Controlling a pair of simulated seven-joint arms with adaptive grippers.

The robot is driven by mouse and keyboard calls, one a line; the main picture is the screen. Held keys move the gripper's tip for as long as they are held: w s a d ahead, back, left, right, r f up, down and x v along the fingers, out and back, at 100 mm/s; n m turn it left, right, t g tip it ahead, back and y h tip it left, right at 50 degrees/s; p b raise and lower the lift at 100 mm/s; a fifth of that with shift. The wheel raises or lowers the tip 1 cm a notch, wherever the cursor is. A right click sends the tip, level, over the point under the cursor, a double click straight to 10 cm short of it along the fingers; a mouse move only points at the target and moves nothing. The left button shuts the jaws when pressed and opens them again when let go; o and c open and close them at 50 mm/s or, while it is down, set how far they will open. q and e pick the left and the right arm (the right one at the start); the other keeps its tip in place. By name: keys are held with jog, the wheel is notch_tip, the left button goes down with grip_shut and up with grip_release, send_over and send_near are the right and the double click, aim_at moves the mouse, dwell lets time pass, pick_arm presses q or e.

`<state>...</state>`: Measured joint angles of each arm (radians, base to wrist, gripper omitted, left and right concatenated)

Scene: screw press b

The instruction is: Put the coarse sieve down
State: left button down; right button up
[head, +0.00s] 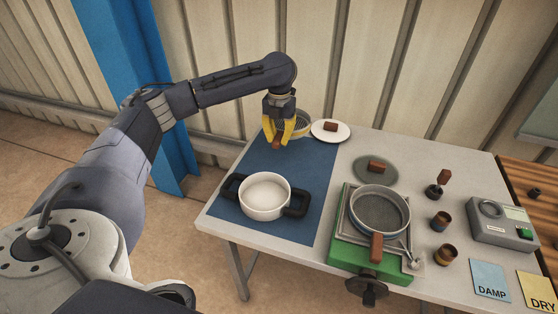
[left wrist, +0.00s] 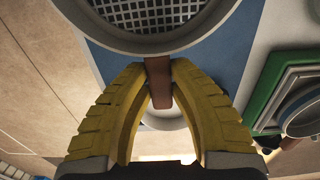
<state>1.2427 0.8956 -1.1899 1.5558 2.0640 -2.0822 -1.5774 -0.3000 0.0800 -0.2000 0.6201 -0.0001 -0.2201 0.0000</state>
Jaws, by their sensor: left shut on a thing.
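My left gripper (head: 276,142) has yellow fingers and is shut on the brown handle of the coarse sieve (head: 303,125), at the far end of the blue mat. In the left wrist view the fingers (left wrist: 160,84) pinch the handle (left wrist: 158,78) from both sides, and the sieve's wide mesh and grey rim (left wrist: 165,42) show beyond them. The fingers partly hide the sieve in the head view. I cannot tell whether its rim touches the mat. My right gripper is not in view.
On the blue mat (head: 276,163) stands a white pot (head: 265,197) with dark handles. A white plate (head: 342,133) is close right of the coarse sieve. Another sieve (head: 380,212) sits over the green press (head: 345,252). Small cups and a meter (head: 503,224) stand farther right.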

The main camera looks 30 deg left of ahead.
pick_arm(q)
notch_tip(320, 180, down, 10)
jog(key=c, duration=1.3)
grip_release()
notch_tip(320, 180, up, 12)
dwell(0.4)
